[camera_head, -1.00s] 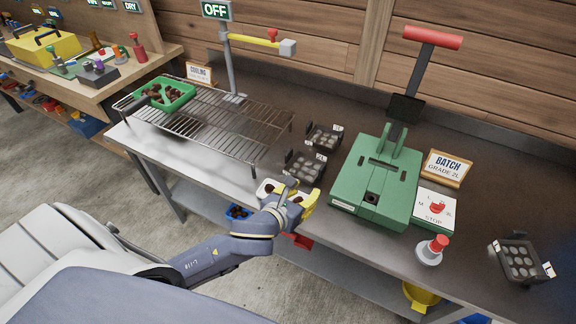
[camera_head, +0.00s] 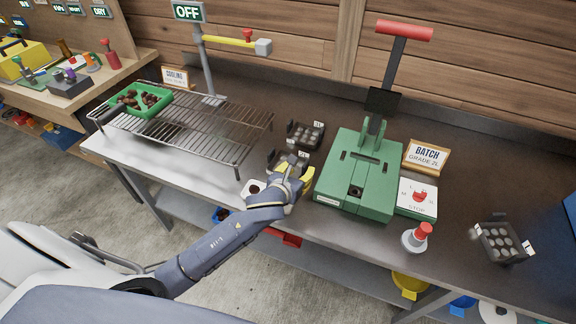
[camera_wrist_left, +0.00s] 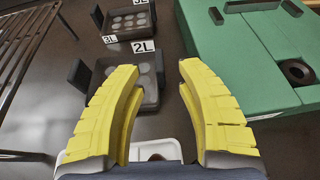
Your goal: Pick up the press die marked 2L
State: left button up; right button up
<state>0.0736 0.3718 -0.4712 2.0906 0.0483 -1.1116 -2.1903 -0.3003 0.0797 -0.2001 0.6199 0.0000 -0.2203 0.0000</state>
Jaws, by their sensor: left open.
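The press die marked 2L (camera_head: 291,162) is a dark block with round grey cavities. It sits on the metal bench left of the green press, partly hidden by my left gripper in the head view. In the left wrist view the die (camera_wrist_left: 150,84) shows ahead of and between the yellow fingers, with its white 2L tag (camera_wrist_left: 144,46) at the far edge. My left gripper (camera_head: 293,172) is open and empty; its fingers (camera_wrist_left: 158,68) are spread on the near side of the die. I cannot tell if they touch it. My right gripper is not in view.
A similar die (camera_head: 304,135) sits just behind, tagged 3L in the wrist view. The green press (camera_head: 345,192) stands close on the right. A wire rack (camera_head: 190,135) with a green tray (camera_head: 165,103) is left. A white dish (camera_head: 253,188) is near the front edge. Another die (camera_head: 503,243) lies far right.

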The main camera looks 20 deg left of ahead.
aim_at(304, 166)
pick_arm(q)
jog(key=shift+x, duration=2.65)
jog(key=shift+r, duration=0.1)
jog(key=shift+c, duration=0.4)
grip_shut()
